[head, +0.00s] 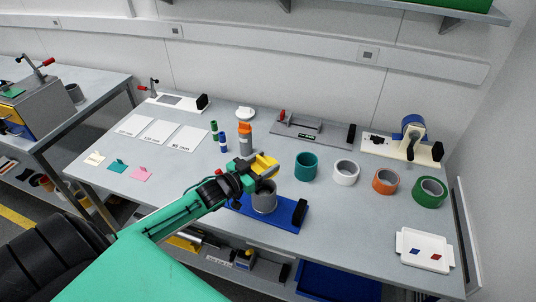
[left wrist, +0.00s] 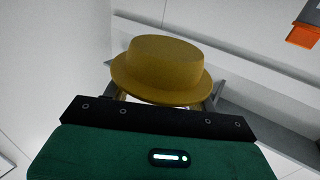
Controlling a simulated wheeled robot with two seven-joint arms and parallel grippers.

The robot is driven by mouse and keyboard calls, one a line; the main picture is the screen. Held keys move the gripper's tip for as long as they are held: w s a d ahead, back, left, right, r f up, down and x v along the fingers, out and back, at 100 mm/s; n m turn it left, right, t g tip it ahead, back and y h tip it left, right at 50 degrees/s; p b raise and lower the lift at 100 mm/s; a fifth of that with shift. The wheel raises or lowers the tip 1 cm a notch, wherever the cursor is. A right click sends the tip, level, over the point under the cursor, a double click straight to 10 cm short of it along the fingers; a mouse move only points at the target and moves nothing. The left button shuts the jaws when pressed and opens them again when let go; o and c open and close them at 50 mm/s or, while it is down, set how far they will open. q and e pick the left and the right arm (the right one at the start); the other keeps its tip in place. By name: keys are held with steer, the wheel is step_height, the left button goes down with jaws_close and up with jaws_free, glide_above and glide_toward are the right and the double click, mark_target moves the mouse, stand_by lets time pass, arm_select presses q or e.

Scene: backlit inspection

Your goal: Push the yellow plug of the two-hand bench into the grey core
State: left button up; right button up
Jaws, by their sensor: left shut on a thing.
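The grey core (head: 264,198) is a hollow cylinder standing on the blue base (head: 282,212) of the bench fixture. The plug and the core look apart, but the gripper hides part of the gap. My right gripper is not seen.
Behind the gripper stands an orange-topped grey bottle (head: 246,139). Teal (head: 306,166), white (head: 346,172), orange (head: 385,181) and green (head: 430,191) tape rolls stand to the right. A white tray (head: 424,264) lies front right. The table's left front holds only small coloured notes.

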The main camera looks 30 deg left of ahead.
arm_select(q)
steer(key=shift+s, duration=0.1)
steer(key=shift+f+b, duration=1.6)
steer(key=shift+f, duration=1.3)
steer(key=shift+f, duration=0.25)
steer(key=shift+f+b, duration=1.05)
steer(key=shift+f, duration=0.45)
steer(key=shift+f, duration=0.1)
